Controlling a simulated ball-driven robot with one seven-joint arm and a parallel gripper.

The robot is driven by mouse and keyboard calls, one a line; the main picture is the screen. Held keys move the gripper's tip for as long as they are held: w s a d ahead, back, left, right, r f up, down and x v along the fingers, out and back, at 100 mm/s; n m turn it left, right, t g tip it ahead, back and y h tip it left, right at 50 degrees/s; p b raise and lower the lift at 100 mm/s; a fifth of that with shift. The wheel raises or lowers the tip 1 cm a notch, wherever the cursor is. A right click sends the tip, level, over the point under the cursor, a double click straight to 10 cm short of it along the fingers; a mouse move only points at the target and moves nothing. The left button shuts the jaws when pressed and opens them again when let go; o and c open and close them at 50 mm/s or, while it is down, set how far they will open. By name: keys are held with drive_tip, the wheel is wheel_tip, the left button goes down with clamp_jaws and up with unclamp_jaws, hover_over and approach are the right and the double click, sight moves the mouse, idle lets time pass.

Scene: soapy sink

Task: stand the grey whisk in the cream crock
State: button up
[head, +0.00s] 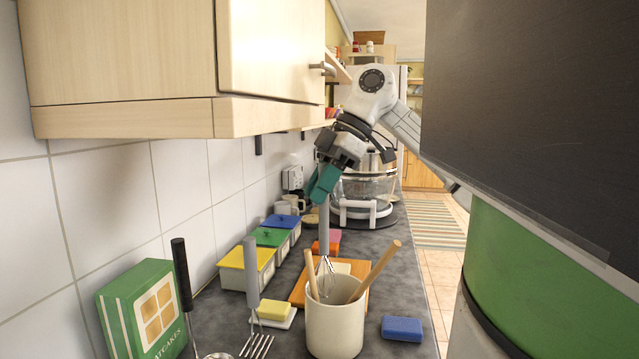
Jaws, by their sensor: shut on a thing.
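My gripper (325,184), with teal fingers, is shut on the handle of the grey whisk (324,238). The whisk hangs upright with its wire head (326,280) down. The cream crock (335,328) stands on the counter in the foreground with two wooden handles leaning out of it. In the picture the wire head shows between these handles, just above the crock's rim. I cannot tell whether its tip is inside the crock or behind it. The handle's top is hidden by the gripper.
A fork (253,290) and a black-handled utensil (183,280) stand left of the crock, near a green box (143,312). A wall cabinet (270,118) overhangs the left.

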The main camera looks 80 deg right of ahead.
drive_tip(key=shift+f+b, duration=1.75)
drive_tip(key=shift+f, duration=1.35)
drive_tip(key=shift+f+b, duration=0.3)
drive_tip(key=shift+f, duration=0.05)
drive_tip(key=shift+f+b, duration=0.9)
drive_tip(key=shift+f, duration=0.6)
drive_tip(key=o, duration=1)
drive_tip(key=shift+o, duration=0.4)
drive_tip(key=o, duration=0.8)
